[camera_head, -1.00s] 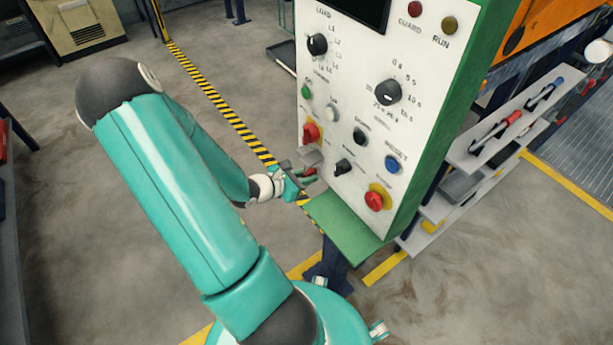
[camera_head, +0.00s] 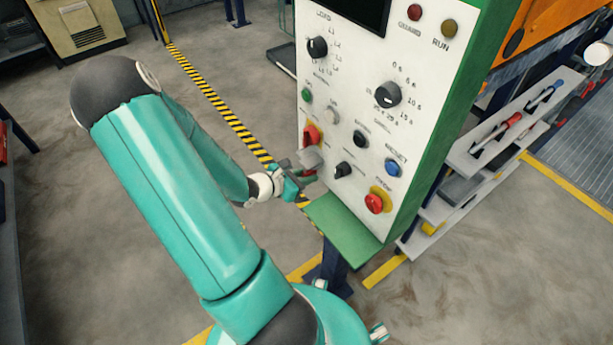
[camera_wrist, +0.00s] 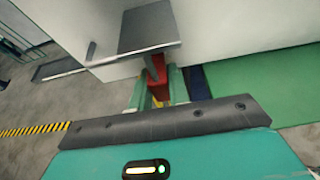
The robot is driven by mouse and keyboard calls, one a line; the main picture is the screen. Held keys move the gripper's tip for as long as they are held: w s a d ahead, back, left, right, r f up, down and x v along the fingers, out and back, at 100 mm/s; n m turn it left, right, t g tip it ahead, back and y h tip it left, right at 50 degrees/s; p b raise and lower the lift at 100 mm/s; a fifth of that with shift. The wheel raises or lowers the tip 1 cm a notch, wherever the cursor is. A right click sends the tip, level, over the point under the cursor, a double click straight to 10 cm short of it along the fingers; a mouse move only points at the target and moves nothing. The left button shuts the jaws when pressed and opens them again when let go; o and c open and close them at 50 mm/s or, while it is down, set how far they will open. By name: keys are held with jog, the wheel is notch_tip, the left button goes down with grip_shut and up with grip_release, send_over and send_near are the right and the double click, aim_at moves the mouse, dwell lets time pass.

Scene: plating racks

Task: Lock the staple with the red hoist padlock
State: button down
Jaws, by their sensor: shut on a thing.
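The red padlock (camera_wrist: 157,78) is between the two fingers of my gripper (camera_wrist: 160,92) in the wrist view, and the gripper is shut on it. In the head view my gripper (camera_head: 303,179) is at the lower left of the white panel front, with a little red of the padlock (camera_head: 309,173) showing. A grey plate (camera_wrist: 148,27) juts out from the panel just above the padlock and covers its upper end. The same plate (camera_head: 310,157) shows in the head view. The staple and shackle cannot be made out, nor whether they touch.
The control panel (camera_head: 340,110) carries knobs and buttons close to my gripper, including a red knob (camera_head: 312,135) just above and a black one (camera_head: 343,170) to the right. A green ledge (camera_head: 343,230) sticks out below. A grey shelf rack (camera_head: 495,130) stands at the right.

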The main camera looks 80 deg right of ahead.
jog(key=shift+r, duration=0.45)
jog(key=shift+f, duration=0.35)
dwell(0.4)
jog(key=c, duration=1.3)
grip_release()
jog(key=shift+o, duration=0.2)
jog(key=v, duration=1.3)
jog(key=shift+w+a, duration=0.25)
jog(key=shift+w, duration=0.05)
jog(key=shift+r, duration=0.15)
